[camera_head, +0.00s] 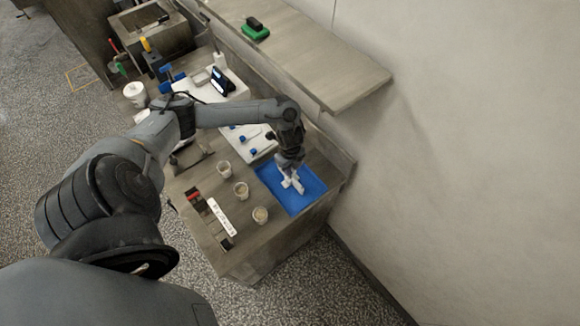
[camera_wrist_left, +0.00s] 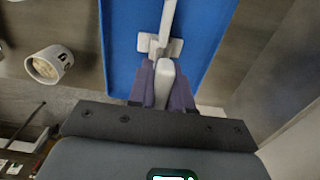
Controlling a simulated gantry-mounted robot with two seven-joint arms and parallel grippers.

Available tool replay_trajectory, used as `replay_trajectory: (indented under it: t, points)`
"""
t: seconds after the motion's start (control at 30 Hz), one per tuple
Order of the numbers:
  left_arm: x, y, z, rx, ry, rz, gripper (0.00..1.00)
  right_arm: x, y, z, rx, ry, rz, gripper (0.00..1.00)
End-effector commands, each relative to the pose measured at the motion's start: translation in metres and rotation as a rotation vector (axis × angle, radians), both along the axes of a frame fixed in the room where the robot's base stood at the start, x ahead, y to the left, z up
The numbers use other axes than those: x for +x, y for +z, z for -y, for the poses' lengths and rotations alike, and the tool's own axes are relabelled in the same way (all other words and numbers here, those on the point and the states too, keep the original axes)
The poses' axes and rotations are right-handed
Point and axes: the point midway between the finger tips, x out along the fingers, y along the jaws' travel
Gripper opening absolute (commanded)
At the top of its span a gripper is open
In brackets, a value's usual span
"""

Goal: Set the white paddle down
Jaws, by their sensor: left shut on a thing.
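The white paddle (camera_head: 296,186) is over the blue mat (camera_head: 312,189) at the right end of the counter. My left gripper (camera_head: 286,172) points down at it and is shut on it. In the left wrist view, the two purple fingers (camera_wrist_left: 163,86) close around the paddle, whose white cross-shaped part (camera_wrist_left: 168,18) extends over the blue mat (camera_wrist_left: 118,40). I cannot tell whether the paddle touches the mat. My right gripper is not in view.
A white labelled strip (camera_head: 221,217) and dark rack lie farther left. A white board (camera_head: 250,138) lies behind. A shelf (camera_head: 330,75) and wall bound the back and right.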

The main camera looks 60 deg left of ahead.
Motion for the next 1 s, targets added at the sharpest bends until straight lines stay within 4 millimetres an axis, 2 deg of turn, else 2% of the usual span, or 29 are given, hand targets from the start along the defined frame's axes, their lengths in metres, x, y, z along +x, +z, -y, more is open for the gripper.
replay_trajectory:
  t: [0.03, 0.17, 0.2, 0.53, 0.83, 0.93, 1.0]
  points:
    - [0.0, -0.001, 0.0, 0.0, 0.0, 0.0, 0.24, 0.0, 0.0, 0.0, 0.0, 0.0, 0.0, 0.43]
    - [0.0, -0.001, 0.0, 0.0, 0.0, 0.0, 0.43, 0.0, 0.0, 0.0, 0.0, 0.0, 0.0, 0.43]
    - [0.0, -0.001, 0.0, 0.0, 0.0, 0.0, 0.45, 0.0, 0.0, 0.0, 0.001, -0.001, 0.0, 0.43]
    - [0.0, 0.004, 0.0, 0.0, -0.001, 0.001, 0.45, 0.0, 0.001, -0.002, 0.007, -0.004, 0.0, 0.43]
    - [0.0, 0.033, 0.002, -0.001, -0.004, 0.003, 0.45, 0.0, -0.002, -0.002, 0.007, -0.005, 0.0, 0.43]
    - [0.003, 0.034, 0.015, -0.011, -0.015, 0.024, 0.45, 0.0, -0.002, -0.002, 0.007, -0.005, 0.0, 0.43]
    - [0.007, 0.028, 0.037, -0.027, -0.031, 0.058, 0.45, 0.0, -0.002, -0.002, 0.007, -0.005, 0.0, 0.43]
